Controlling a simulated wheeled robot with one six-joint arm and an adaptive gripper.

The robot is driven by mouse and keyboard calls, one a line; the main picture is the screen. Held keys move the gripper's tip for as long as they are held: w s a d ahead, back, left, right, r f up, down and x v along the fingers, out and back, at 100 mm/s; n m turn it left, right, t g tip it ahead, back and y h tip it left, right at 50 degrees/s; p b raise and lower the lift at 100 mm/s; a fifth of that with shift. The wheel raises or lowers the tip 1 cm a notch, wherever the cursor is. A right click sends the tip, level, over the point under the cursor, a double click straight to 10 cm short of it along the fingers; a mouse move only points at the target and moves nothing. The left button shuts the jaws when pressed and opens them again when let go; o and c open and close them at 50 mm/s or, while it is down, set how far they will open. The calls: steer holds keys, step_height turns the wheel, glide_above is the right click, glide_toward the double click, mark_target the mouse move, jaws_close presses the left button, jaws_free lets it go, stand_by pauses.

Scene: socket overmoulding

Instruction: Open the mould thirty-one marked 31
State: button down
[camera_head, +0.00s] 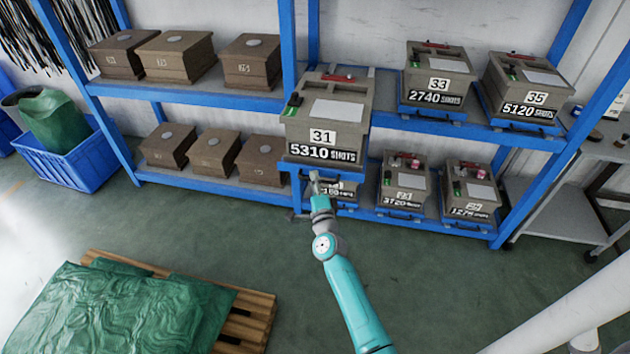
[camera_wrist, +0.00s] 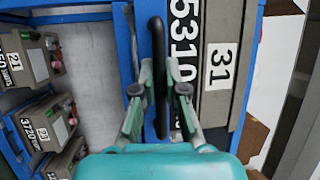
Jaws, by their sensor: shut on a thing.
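Mould thirty-one (camera_head: 335,108) is a grey-brown block with a white 31 label and a 5310 shots plate. It stands on a blue sliding tray on the upper shelf and juts forward of the neighbouring moulds. Its top looks closed, with a red part on it and a green part at its left corner. My gripper (camera_head: 314,176) is at the tray's front, below the mould. In the wrist view, my gripper (camera_wrist: 160,82) is shut on the black tray handle (camera_wrist: 158,35), beside the mould front (camera_wrist: 220,60). The handle is largely hidden in the head view.
Moulds 33 (camera_head: 438,75) and 35 (camera_head: 530,88) stand to the right on the same shelf. Several moulds sit below, close to my arm. Brown boxes (camera_head: 178,55) fill the left shelves. A pallet (camera_head: 245,318) with green sheeting lies front left.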

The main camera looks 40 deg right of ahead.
steer(key=c, duration=1.2)
jaws_free()
steer(key=v, duration=1.2)
steer(key=shift+f, duration=0.1)
